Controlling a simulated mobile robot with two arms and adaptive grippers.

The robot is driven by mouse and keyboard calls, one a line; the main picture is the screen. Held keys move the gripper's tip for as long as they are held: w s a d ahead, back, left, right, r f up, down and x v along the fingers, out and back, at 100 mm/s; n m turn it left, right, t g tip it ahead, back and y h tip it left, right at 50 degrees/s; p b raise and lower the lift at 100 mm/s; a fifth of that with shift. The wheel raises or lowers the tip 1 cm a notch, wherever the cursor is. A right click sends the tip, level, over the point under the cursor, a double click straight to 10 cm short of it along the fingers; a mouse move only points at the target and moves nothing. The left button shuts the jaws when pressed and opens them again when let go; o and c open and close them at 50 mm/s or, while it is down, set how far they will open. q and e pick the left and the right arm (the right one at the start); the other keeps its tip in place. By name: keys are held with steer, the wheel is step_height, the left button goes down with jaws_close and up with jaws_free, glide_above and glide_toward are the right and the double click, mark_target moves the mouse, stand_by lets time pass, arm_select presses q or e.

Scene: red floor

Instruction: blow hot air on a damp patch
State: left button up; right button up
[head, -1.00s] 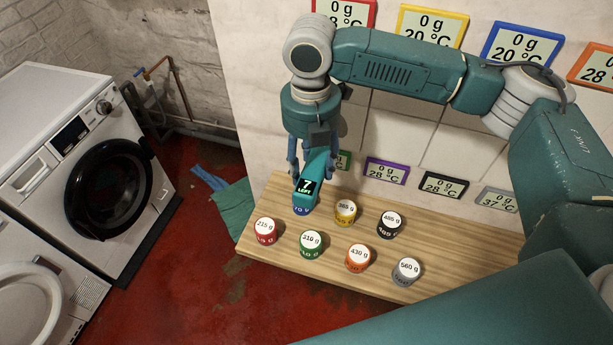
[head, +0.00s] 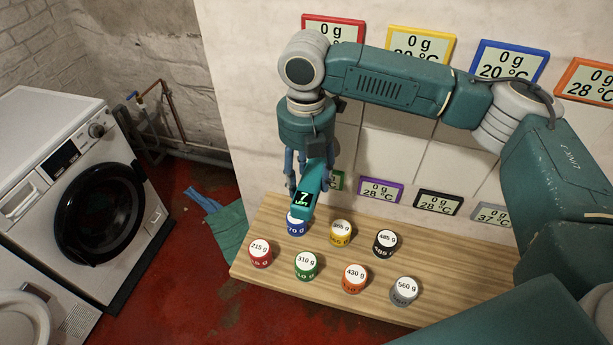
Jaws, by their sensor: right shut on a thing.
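A teal hand-held device (head: 313,194) with a small dark display reading "7 LEFT" hangs in my right gripper (head: 308,184). The gripper's blue fingers are shut on it. The device's lower end is in front of the blue weight (head: 297,227) and hides part of it; I cannot tell whether they touch. I cannot make out a damp patch for certain. My left gripper is not in view.
A wooden board (head: 320,297) by the wall carries several coloured weights, such as red (head: 260,254) and grey (head: 404,291). Framed readouts (head: 513,60) hang on the wall. A washing machine (head: 85,190) stands left. Teal cloth (head: 228,230) lies on the red floor.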

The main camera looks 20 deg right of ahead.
mark_target(301, 190)
steer(key=shift+w+d+p, duration=0.35)
steer(key=shift+w+p, duration=0.1)
steer(key=shift+w, duration=0.05)
steer(key=shift+w+r+p, duration=0.15)
steer(key=shift+r+p, duration=0.05)
steer(key=shift+p, duration=0.5)
stand_by(2.6)
stand_by(0.5)
steer(key=shift+s+a+p, duration=0.1)
steer(key=shift+s+p, duration=0.15)
steer(key=shift+p, duration=0.05)
steer(key=s+a+p, duration=0.2)
steer(key=s, duration=0.1)
steer(key=shift+s+a, duration=0.1)
steer(key=shift+s, duration=0.05)
steer(key=shift+s+a+p, duration=0.35)
steer(key=shift+s, duration=0.1)
steer(key=shift+f, duration=0.15)
